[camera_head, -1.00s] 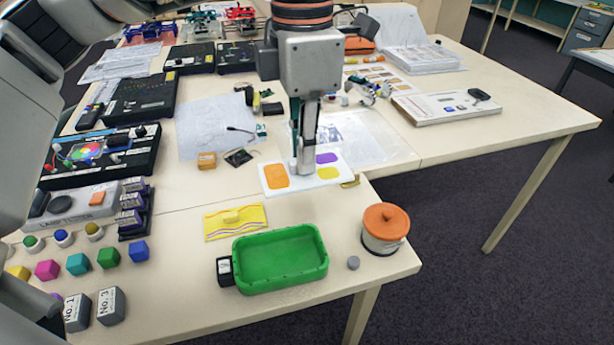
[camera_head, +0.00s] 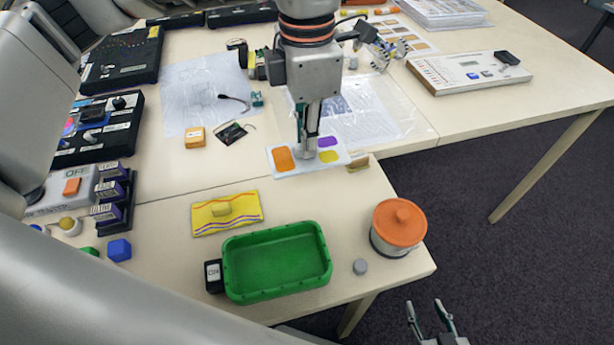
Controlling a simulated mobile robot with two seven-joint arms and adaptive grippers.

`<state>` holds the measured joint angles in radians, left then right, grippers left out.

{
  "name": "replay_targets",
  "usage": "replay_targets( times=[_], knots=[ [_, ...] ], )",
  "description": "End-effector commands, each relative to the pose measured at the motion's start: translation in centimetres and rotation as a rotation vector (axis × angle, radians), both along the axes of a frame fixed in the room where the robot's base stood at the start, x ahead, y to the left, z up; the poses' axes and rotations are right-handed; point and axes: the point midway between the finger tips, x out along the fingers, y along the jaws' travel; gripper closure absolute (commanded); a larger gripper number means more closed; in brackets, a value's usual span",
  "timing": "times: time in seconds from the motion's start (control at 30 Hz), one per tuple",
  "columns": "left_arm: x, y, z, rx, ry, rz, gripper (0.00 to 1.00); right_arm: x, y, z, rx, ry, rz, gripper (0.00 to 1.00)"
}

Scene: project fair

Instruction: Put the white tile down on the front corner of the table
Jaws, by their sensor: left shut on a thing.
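The white tile (camera_head: 282,173), with orange, purple and yellow patches, is in the middle of the view. My left gripper (camera_head: 305,152) reaches down from the top and is shut on it. The tile is over the table's inner edge area; I cannot tell how far above the surface it is. The gripper hides part of its middle.
A green tray (camera_head: 276,262), a grey knob-like piece (camera_head: 360,267) and a black switch (camera_head: 214,276) occupy the front. A yellow board (camera_head: 227,212) lies behind the tray. A small tan block (camera_head: 358,163) is beside the tile. Bare table lies between tile and jar.

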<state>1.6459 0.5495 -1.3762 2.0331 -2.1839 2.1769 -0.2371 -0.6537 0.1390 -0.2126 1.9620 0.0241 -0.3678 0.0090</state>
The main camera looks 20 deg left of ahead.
Motion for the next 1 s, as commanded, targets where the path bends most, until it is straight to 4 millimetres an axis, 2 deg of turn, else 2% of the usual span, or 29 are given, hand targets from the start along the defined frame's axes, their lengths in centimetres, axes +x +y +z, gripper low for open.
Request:
replay_targets(
  times=[0.03, 0.1, 0.3, 0.53, 0.77, 1.0],
  knots=[
    [-0.1, 0.0, -1.4, 0.0, 0.005, -0.002, 1.0, 0.0, 0.0, 0.0, 0.0, 0.0, 0.0, 0.6],
    [-0.1, 0.0, -3.0, -0.001, 0.004, -0.001, 1.0, 0.0, 0.0, 0.0, 0.0, 0.0, 0.0, 0.6],
    [0.0, 0.0, -6.2, 0.0, 0.002, 0.0, 1.0, 0.2, 0.0, 0.1, 0.0, -0.003, 0.0, 0.6],
    [-0.1, 0.0, -7.7, 0.001, 0.003, 0.0, 1.0, 0.3, 0.0, 0.2, 0.0, -0.004, 0.0, 0.6],
    [0.0, 0.0, -10.6, 0.0, 0.002, 0.0, 1.0, 0.3, 0.0, 0.2, 0.0, -0.005, -0.001, 0.6],
    [0.0, 0.0, -10.7, 0.0, -0.001, 0.0, 1.0, 0.3, 0.0, 0.2, -0.001, -0.006, 0.0, 0.6]
  ],
)
